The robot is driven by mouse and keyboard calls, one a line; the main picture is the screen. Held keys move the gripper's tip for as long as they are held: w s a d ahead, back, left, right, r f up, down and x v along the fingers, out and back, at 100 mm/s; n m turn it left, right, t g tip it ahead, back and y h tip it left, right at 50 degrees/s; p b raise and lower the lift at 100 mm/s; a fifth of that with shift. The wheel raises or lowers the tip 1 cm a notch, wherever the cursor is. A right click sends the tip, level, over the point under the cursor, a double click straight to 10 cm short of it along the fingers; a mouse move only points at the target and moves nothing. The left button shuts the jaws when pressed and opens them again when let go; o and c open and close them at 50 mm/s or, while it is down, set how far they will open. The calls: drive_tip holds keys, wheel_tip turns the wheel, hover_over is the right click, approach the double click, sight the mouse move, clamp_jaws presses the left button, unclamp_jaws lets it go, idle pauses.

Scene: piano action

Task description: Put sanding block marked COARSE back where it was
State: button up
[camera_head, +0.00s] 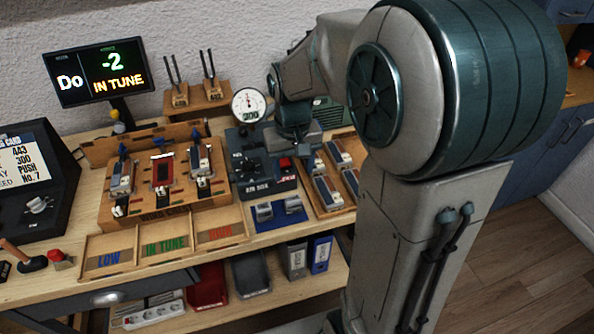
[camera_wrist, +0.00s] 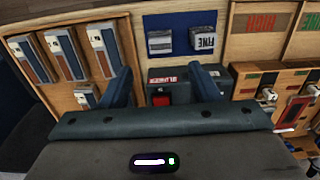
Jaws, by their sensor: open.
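Two grey sanding blocks sit on a blue mat (camera_head: 280,224) at the bench's front edge; the mat shows at the top of the wrist view (camera_wrist: 181,22). The block marked FINE (camera_wrist: 203,38) is nearer the HIGH tray. The other block (camera_wrist: 160,42) lies beside it, apart; its marking cannot be read. In the head view they are the left block (camera_head: 264,211) and the right block (camera_head: 293,205). My gripper (camera_wrist: 162,85) is open, with nothing seen between its fingers. It hangs above the dark control box, behind the mat; its fingertips are unclear in the head view.
The control box (camera_head: 262,172) with a dial and red button is under my gripper. A wooden tray of block-shaped parts (camera_head: 334,206) is right of the mat. Trays marked LOW, IN TUNE and HIGH (camera_head: 220,232) are left. A screen (camera_head: 100,73) reads "-2 IN TUNE".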

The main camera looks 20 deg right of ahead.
drive_tip(key=s+r+t, duration=0.3)
drive_tip(key=s, duration=1)
drive_tip(key=shift+s+r, duration=0.3)
drive_tip(key=shift+r, duration=0.1)
idle(1.2)
